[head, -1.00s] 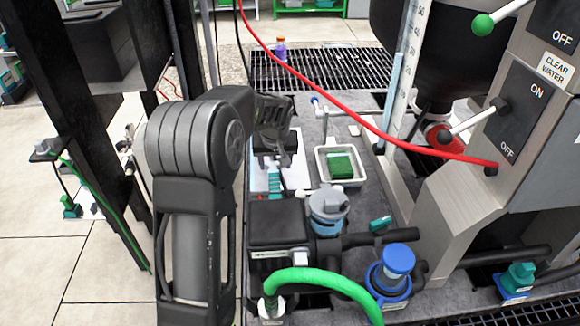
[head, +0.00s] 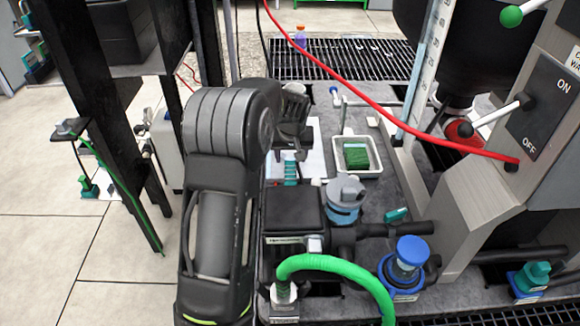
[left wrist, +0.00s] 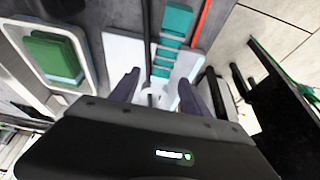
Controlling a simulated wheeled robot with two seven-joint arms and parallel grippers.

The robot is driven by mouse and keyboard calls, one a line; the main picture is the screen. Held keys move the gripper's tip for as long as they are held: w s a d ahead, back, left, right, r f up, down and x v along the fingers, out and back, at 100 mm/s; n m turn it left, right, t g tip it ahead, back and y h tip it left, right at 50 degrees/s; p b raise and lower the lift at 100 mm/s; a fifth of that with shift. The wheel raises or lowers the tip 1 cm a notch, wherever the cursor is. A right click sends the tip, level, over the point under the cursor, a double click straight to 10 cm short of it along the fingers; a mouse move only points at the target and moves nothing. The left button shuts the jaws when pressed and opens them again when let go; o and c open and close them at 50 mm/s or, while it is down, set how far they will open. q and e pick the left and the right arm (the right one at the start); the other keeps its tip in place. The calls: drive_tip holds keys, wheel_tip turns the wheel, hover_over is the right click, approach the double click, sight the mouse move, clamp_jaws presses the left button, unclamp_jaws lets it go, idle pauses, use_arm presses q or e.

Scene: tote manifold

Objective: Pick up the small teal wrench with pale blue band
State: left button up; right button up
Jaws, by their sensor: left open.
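My left gripper (head: 290,138) hangs over a white board at the middle of the grey deck. In the left wrist view its two dark fingers (left wrist: 158,78) are spread apart, with nothing held between them. A teal piece with pale crossbands (left wrist: 173,42) lies on the white board just beyond the fingertips; it also shows below the gripper in the head view (head: 290,170). I cannot tell for sure that this is the wrench. Another small teal piece (head: 396,214) lies on the deck near the black pipe. My right gripper is not in view.
A white tray (head: 372,172) with a green pad (head: 356,154) stands right of the gripper. A grey-capped clear canister (head: 345,192), a blue-capped fitting (head: 411,250) and a green hose (head: 335,262) are nearer. A red hose (head: 385,112) crosses above the deck.

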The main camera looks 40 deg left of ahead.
sight(290, 163)
use_arm(q)
drive_tip(key=x, duration=0.4)
drive_tip(key=shift+s+a+f, duration=0.1)
drive_tip(key=shift+a+f, duration=0.05)
drive_tip(key=shift+f, duration=0.1)
clamp_jaws()
idle(0.7)
drive_tip(key=shift+r, duration=0.1)
